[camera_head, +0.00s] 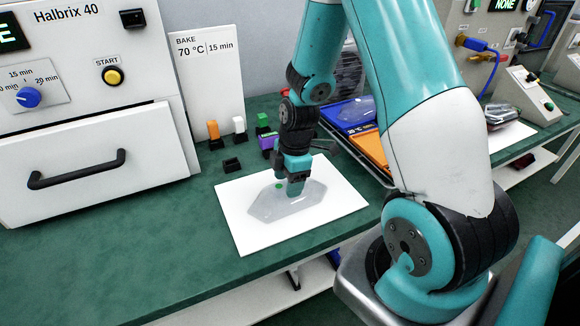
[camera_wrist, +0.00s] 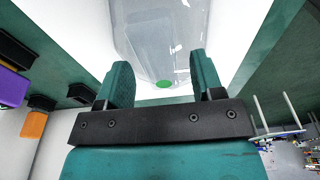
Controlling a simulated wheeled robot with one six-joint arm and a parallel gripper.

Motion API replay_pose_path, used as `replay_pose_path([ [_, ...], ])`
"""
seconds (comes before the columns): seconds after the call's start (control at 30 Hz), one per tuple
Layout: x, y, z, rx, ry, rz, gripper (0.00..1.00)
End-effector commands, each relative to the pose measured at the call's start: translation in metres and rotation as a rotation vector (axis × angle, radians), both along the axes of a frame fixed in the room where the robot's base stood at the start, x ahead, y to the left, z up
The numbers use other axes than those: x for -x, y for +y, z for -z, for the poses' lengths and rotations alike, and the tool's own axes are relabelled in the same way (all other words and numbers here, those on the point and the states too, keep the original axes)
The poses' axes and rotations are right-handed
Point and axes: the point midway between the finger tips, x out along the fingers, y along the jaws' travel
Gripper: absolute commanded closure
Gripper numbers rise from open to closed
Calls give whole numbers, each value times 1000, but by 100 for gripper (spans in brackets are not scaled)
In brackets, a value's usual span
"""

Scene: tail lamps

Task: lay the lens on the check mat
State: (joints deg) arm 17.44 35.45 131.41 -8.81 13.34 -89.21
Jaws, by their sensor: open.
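The clear lens (camera_head: 276,205) lies on the white check mat (camera_head: 245,234) on the green bench. It is an elongated transparent shell with a green dot near one end. My gripper (camera_head: 295,186) is right above the end of the lens with the dot. In the wrist view my gripper (camera_wrist: 158,85) has its fingers apart. The lens (camera_wrist: 160,40) reaches to between and beyond the fingertips, with the green dot between the fingers. I cannot tell whether a finger touches it. The white mat (camera_wrist: 245,35) shows around it.
A white oven with a drawer (camera_head: 80,165) stands at the left. Small coloured blocks, one orange (camera_head: 213,130), stand behind the mat beside a bake sign (camera_head: 208,70). A rack with blue and orange panels (camera_head: 370,148) lies to the right, partly behind my arm.

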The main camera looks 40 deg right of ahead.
Motion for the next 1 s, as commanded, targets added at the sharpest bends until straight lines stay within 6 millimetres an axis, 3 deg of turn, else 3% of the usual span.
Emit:
replay_pose_path([
  [0.4,2,-13,-84,3,-7,2,39],
  [0.67,4,-15,-115,0,-3,3,39],
  [0.77,6,3,-128,-14,-7,37,39],
  [0.87,16,46,-150,-47,-4,126,39],
  [1.0,54,122,-185,-125,33,302,39],
])
